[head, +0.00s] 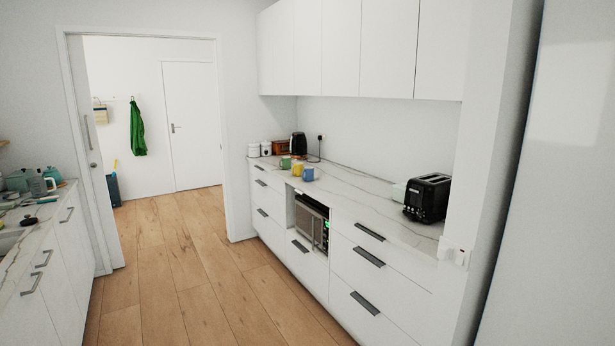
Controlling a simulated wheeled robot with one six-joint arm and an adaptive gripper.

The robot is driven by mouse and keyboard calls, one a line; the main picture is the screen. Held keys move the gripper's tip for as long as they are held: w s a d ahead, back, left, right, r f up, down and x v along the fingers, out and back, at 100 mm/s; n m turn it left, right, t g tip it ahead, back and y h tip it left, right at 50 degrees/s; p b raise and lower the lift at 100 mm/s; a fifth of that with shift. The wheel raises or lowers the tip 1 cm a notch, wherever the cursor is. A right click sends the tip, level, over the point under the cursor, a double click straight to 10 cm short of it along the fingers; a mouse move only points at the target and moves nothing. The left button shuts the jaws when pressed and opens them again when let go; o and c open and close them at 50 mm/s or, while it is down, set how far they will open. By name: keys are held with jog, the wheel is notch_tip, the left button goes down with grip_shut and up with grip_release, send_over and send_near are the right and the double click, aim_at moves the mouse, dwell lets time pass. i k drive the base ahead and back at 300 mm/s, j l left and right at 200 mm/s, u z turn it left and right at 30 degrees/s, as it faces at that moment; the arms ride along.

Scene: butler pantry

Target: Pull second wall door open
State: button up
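A row of white wall cabinet doors hangs high on the right wall above the counter. Counted from the left, the second wall door (307,48) is narrow and flat; counted from the right, the second one (390,50) is wider. I cannot tell which of them the task names. All the wall doors look shut, flush with each other, and show no handles. Their top edges are cut off by the frame. My gripper is not in view.
Below runs a marble-look counter (350,183) with a black toaster (427,198), mugs (298,170) and a kettle (298,144). A microwave (312,222) sits under it. The wooden floor (180,260) is clear between both counters. A doorway stands open at back left.

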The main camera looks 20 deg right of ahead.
aim_at(283, 10)
jog(key=i+j+u, duration=0.2)
jog(key=i, duration=0.9)
jog(key=i+l+u, duration=0.2)
jog(key=i, duration=0.9)
jog(key=i+z, duration=0.15)
jog(key=i, duration=0.75)
jog(key=i+j+z, duration=0.15)
jog(key=i, duration=0.75)
jog(key=i+l+z, duration=0.1)
jog(key=i+z, duration=0.2)
jog(key=i, duration=0.25)
jog(key=i+z, duration=0.3)
jog(key=i, duration=0.3)
jog(key=i+j+z, duration=0.25)
jog(key=i, duration=0.3)
